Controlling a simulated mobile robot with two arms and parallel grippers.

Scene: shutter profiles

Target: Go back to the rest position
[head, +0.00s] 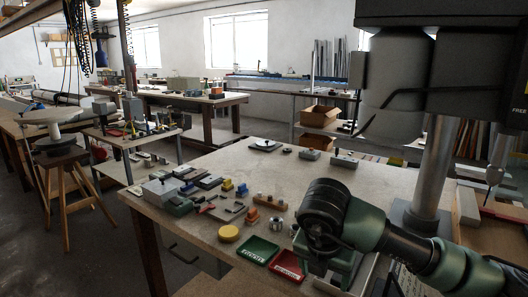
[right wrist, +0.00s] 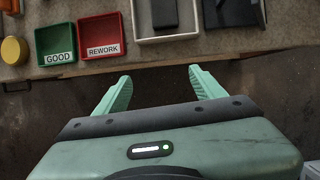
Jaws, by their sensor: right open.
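My right gripper (right wrist: 158,88) is open in the right wrist view, with two pale green fingers spread apart and nothing between them. Dark floor shows below the fingers, just in front of the table's edge. In the head view my right arm comes in from the lower right, and its dark round wrist joint hides part of the table; the fingertips are hard to make out there. My left gripper is in neither view.
A green GOOD tray (head: 257,249) and a red REWORK tray (head: 287,265) sit at the table's (head: 230,160) front edge. A pale tray (right wrist: 143,32) holds a dark block. A yellow round piece (head: 229,234) and several small parts lie left. The table's back middle is mostly clear.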

